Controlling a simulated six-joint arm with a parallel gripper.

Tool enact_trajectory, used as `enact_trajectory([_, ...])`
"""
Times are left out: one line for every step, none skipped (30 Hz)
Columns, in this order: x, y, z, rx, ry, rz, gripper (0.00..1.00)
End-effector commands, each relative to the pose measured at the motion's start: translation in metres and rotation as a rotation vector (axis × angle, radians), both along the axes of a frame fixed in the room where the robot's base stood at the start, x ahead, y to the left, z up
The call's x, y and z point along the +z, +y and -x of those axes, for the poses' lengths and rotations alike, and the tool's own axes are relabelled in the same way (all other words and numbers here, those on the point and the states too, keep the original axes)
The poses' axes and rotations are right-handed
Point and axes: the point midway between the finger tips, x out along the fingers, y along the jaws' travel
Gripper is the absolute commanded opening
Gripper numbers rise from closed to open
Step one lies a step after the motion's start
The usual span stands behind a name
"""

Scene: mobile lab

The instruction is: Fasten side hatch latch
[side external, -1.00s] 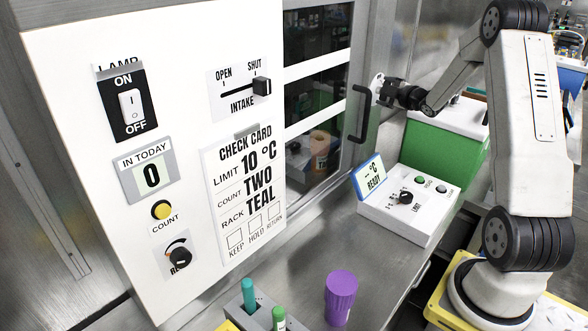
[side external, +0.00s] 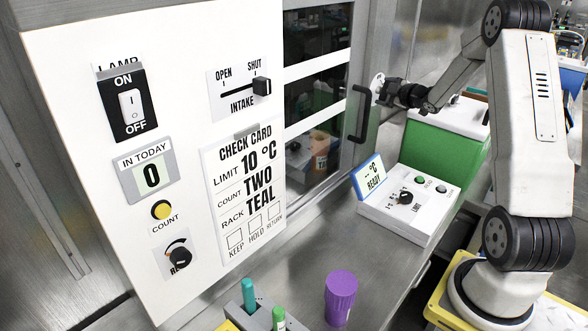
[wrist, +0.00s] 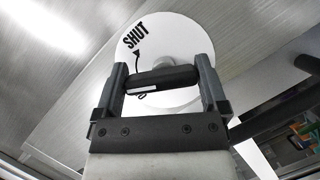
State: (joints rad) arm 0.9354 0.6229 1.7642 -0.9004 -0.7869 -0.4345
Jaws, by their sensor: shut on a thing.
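The latch is a black bar handle (wrist: 170,78) on a white round plate (wrist: 180,40) marked "SHUT" with a short curved arrow, in the wrist view. My gripper (wrist: 160,80) is shut on the bar, one finger at each end. The bar lies nearly crosswise in the picture, with a small white mark near its left end, below the "SHUT" arrow. Part of another label under the bar is hidden. In the side view my gripper (side external: 384,93) is at the white plate (side external: 377,81), beside the hatch's dark pull handle (side external: 360,113); the latch bar is too small to make out.
A green box with a white top (side external: 440,138) stands below my wrist. A white control box (side external: 408,205) with a "READY" display sits on the bench (side external: 290,262). A purple container (side external: 340,297) stands in front. A white panel (side external: 75,70) with switches fills the left.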

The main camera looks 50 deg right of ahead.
Motion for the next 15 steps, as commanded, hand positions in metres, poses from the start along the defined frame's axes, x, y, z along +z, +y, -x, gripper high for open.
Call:
enact_trajectory([-0.0002, 0.0002, 0.0, 0.0, 0.001, -0.009, 0.34])
enact_trajectory([-0.0003, 0.0003, 0.0, 0.001, 0.001, -0.015, 0.34])
enact_trajectory([-0.0003, 0.0003, 0.0, 0.001, 0.001, -0.022, 0.34])
enact_trajectory([-0.0002, 0.0002, 0.0, 0.001, 0.001, -0.029, 0.34])
enact_trajectory([-0.0002, 0.0002, 0.0, 0.001, 0.001, -0.033, 0.34])
enact_trajectory([-0.0003, 0.0001, 0.0, 0.001, 0.001, -0.042, 0.34])
enact_trajectory([-0.0003, 0.0001, 0.0, 0.0, 0.001, -0.048, 0.34])
enact_trajectory([-0.0004, 0.0001, 0.0, 0.001, 0.001, -0.052, 0.34])
enact_trajectory([-0.0004, 0.0001, 0.0, 0.001, 0.002, -0.06, 0.34])
enact_trajectory([-0.0004, 0.0001, 0.0, 0.001, 0.001, -0.067, 0.34])
enact_trajectory([-0.0004, 0.0001, 0.0, 0.001, 0.001, -0.072, 0.34])
enact_trajectory([-0.0004, 0.0001, 0.0001, 0.001, 0.001, -0.081, 0.34])
enact_trajectory([-0.0004, 0.0, 0.0001, 0.0, 0.001, -0.087, 0.34])
enact_trajectory([-0.0004, 0.0001, 0.0, 0.0, 0.001, -0.092, 0.34])
enact_trajectory([-0.0004, 0.0001, 0.0, 0.001, 0.001, -0.099, 0.34])
